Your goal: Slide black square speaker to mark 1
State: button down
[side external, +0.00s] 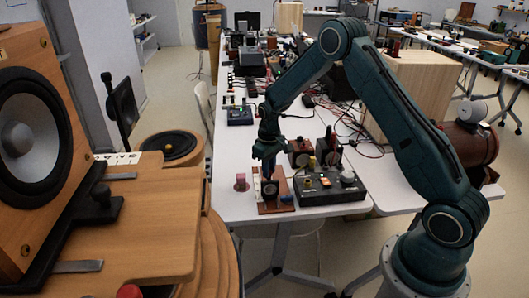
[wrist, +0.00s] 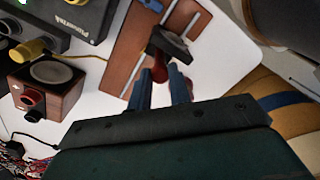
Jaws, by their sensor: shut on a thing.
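The black square speaker (wrist: 172,42) shows in the wrist view as a dark block on a brown wooden board (wrist: 126,42) with a metal strip along it. A dark red part (wrist: 160,73) sits at the speaker's near side, between my fingertips. My gripper (wrist: 160,78) has its two blue fingers closed on this part. In the side external view my gripper (side external: 268,168) points down over the board (side external: 275,207), and the dark speaker (side external: 269,188) is just below it, partly hidden. I cannot read mark 1 in either view.
A dark control box (side external: 330,186) with knobs stands right of the board. Small wooden boxes (side external: 301,153) with terminals stand behind it. White table (side external: 228,208) is bare at the front left. A large wooden loudspeaker (side external: 40,130) fills the left foreground.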

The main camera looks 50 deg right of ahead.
jog(key=shift+s+a, duration=0.55)
jog(key=shift+a, duration=0.1)
jog(key=c, duration=1.3)
grip_release()
jog(key=shift+s, duration=0.1)
jog(key=shift+r, duration=0.1)
jog(key=shift+r, duration=6.85)
